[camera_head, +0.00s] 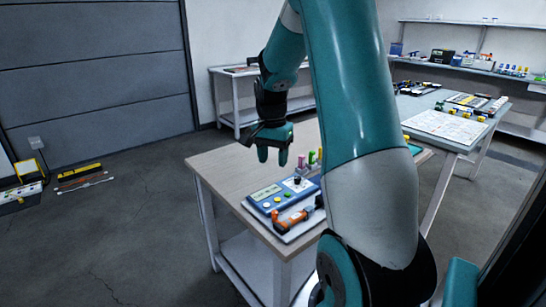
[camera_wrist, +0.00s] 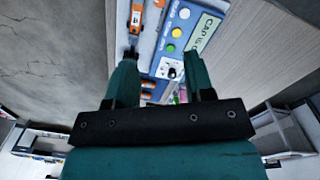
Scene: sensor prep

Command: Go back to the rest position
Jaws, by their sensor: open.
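My gripper (camera_head: 273,157) hangs above the wooden-topped table (camera_head: 226,163), fingers pointing down, beside the far end of a blue instrument panel (camera_head: 262,195). In the wrist view its two teal fingers (camera_wrist: 160,66) are apart with nothing held between them. Past the fingertips that view shows the blue panel (camera_wrist: 168,42) with white, yellow, green and red buttons and a display with lettering. An orange and black tool (camera_head: 288,221) lies along the panel's near side. My arm hides the right part of this table.
Small coloured pieces (camera_head: 312,158) stand behind the panel. A second table (camera_head: 440,126) with a white sheet and parts is at right, a shelf (camera_head: 460,68) behind it. Yellow and black items (camera_head: 80,173) lie on the floor at left. Floor between is clear.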

